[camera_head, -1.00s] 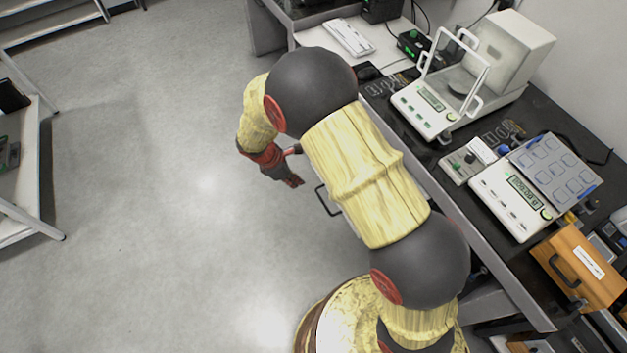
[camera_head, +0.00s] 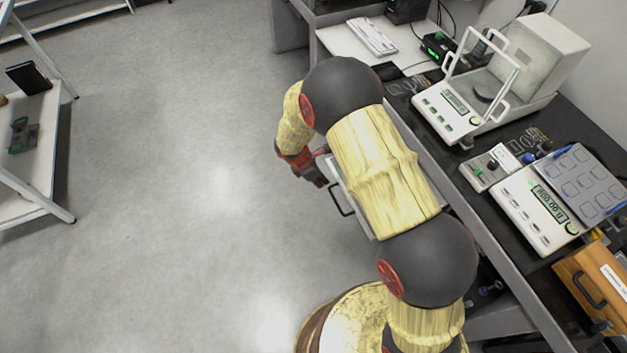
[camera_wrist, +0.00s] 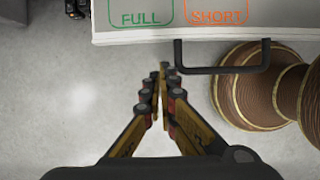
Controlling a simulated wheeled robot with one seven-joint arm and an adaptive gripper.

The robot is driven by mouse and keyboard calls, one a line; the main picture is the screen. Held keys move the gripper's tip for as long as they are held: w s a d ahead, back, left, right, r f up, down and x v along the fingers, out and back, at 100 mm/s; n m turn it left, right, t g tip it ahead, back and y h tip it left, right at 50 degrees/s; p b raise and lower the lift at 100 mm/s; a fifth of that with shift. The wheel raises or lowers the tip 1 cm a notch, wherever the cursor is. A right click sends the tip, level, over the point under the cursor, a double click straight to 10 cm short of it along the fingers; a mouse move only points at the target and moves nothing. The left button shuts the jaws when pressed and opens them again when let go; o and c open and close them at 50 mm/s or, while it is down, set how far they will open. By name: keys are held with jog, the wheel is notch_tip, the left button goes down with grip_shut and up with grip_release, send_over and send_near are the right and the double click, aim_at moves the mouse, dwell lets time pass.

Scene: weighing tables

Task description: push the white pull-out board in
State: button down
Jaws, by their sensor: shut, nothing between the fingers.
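The white pull-out board (camera_wrist: 140,30) sticks out from under the dark table, with its front edge across the top of the wrist view. Green FULL and orange SHORT outlines show on its top. Its black handle (camera_wrist: 222,70) juts from the front edge. In the head view, a strip of the board (camera_head: 333,172) and the handle (camera_head: 340,201) show beside my arm, which hides the rest. My gripper (camera_wrist: 158,80) is shut and empty, left of the handle and in front of the board's edge in the wrist view. The gripper (camera_head: 318,180) also shows in the head view. Contact is unclear.
The dark table (camera_head: 405,105) holds a balance with a glass shield (camera_head: 440,118), a second balance (camera_head: 525,215) and a wooden box (camera_head: 590,275). A white keyboard (camera_head: 372,36) lies at the back. The floor (camera_head: 190,190) on the left is clear up to a shelf (camera_head: 50,150).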

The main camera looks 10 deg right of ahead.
jog(key=shift+w+d+r, duration=0.1)
jog(key=shift+w+d, duration=0.05)
jog(key=shift+d, duration=0.5)
jog(key=shift+w+d+r, duration=0.1)
jog(key=shift+w+d, duration=0.05)
jog(key=shift+d, duration=0.45)
jog(key=w+d+p, duration=0.2)
jog(key=d, duration=0.7)
jog(key=w+d+p, duration=0.2)
jog(key=w+d, duration=0.1)
jog(key=d, duration=0.6)
jog(key=w+d+p, duration=0.2)
jog(key=d, duration=0.7)
jog(key=shift+w+d+p, duration=0.1)
jog(key=shift+w+p, duration=0.1)
jog(key=shift+p, duration=0.2)
jog(key=shift+a+f, duration=0.1)
jog(key=shift+a, duration=0.2)
jog(key=a, duration=0.2)
jog(key=s+a+r, duration=0.1)
jog(key=shift+a, duration=0.35)
jog(key=p+v, duration=0.2)
jog(key=v, duration=0.7)
